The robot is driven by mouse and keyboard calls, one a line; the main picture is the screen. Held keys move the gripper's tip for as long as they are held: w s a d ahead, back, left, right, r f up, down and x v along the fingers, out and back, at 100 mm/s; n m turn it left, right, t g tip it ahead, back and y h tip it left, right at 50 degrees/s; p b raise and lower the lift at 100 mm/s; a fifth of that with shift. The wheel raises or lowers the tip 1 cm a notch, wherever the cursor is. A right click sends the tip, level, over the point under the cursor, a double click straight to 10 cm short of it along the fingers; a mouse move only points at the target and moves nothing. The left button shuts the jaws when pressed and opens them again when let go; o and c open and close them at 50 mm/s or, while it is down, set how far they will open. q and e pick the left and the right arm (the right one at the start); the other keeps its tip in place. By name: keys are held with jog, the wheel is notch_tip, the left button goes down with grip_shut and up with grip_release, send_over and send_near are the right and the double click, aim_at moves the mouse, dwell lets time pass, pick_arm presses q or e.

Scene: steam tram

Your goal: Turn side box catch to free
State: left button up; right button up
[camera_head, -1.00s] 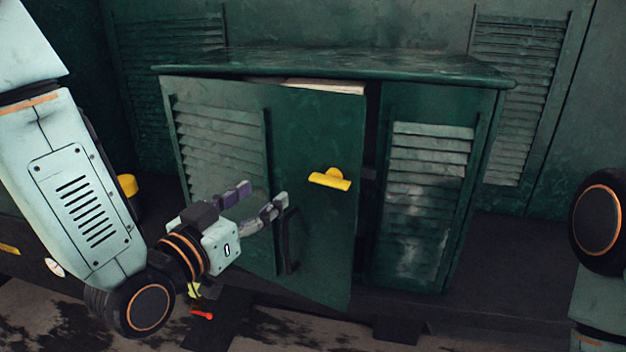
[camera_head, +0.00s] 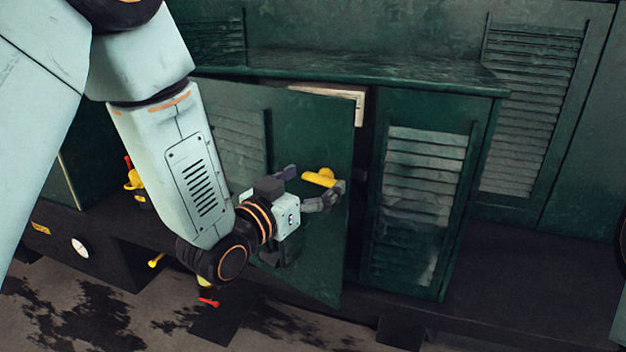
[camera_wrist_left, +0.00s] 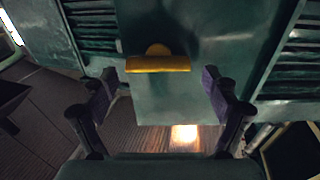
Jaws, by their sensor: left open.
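The yellow side box catch (camera_head: 319,179) sits on the left door (camera_head: 310,120) of the dark green side box. The door stands slightly ajar, with a dark gap at its right edge. My left gripper (camera_head: 315,186) is open at the catch, its fingers on either side of it in the head view. In the left wrist view the catch (camera_wrist_left: 158,64) is a flat bar with a round hub above it. It lies ahead of the open fingers (camera_wrist_left: 160,95), between their lines, with nothing gripped. My right gripper is not in view.
The box top (camera_head: 350,68) overhangs the doors. A louvred right panel (camera_head: 425,190) stands beside the gap. A pale object (camera_head: 335,95) shows inside at the top of the opening. Yellow and red levers (camera_head: 135,180) and a gauge (camera_head: 80,247) are at the left.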

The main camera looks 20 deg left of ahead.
pick_arm(q)
jog(key=shift+w+a+f, duration=0.1)
jog(key=shift+w+a, duration=0.05)
jog(key=shift+w, duration=0.1)
jog(key=shift+c, duration=0.7)
jog(key=shift+w+d+f, duration=0.2)
jog(key=shift+w+d, duration=0.1)
jog(key=shift+w, duration=0.2)
jog(key=c, duration=0.3)
jog(key=shift+d, duration=0.25)
jog(key=shift+c, duration=0.7)
jog(key=shift+s+r, duration=0.1)
jog(key=shift+c, duration=0.8)
jog(key=shift+s+a+r, duration=0.2)
jog(key=shift+s+a, duration=0.2)
jog(key=shift+s, duration=0.05)
jog(key=c, duration=0.4)
jog(key=shift+w+d, duration=0.25)
jog(key=shift+w+f, duration=0.15)
jog(key=shift+w, duration=0.05)
